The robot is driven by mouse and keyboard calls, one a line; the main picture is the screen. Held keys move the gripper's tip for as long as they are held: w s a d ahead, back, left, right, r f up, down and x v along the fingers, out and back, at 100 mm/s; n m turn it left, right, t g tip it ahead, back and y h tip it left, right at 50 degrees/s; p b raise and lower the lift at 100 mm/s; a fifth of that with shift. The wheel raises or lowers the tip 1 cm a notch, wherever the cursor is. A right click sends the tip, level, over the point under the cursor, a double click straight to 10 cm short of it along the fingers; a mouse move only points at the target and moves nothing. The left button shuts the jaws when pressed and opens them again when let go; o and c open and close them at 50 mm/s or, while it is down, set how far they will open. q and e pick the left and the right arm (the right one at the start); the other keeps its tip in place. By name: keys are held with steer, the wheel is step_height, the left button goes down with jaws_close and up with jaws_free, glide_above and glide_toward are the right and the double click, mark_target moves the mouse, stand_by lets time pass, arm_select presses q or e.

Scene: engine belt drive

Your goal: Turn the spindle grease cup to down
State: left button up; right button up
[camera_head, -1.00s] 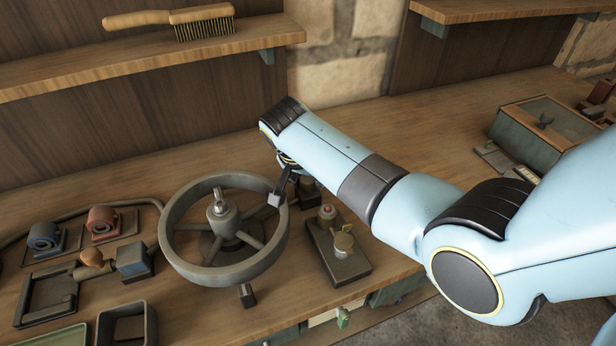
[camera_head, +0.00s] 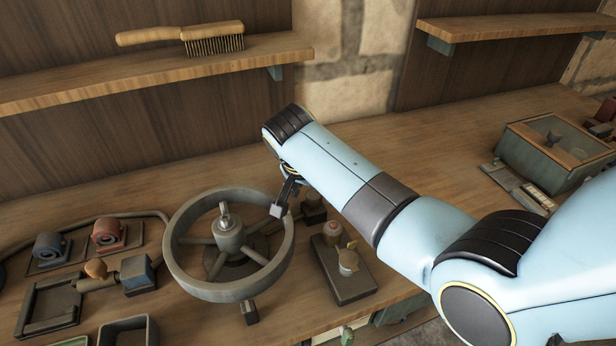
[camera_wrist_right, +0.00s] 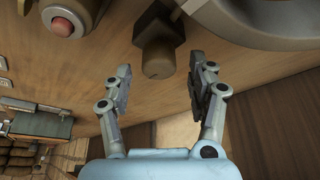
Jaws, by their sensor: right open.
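A short brown-grey cylinder (camera_wrist_right: 158,62) on a dark block (camera_wrist_right: 158,27) shows in the wrist view; I take it for the spindle grease cup, though no label confirms it. In the head view the dark block (camera_head: 314,213) stands right of the handwheel, partly hidden by my right gripper. My right gripper (camera_wrist_right: 165,78) is open, its two fingers apart on either side of the cylinder's end, with gaps showing on both sides. In the head view my right gripper (camera_head: 282,203) hangs over the wheel's right rim, and only one finger shows clearly. My left gripper is out of view.
The large grey handwheel (camera_head: 176,270) stands close left of the gripper. A dark plate (camera_head: 350,288) with a red button (camera_head: 332,229) and a brass fitting (camera_head: 348,258) lies to the right. A shelf with a brush (camera_head: 213,46) is above. The bench behind is clear.

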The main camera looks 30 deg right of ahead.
steer(key=v, duration=1)
steer(key=shift+f, duration=0.1)
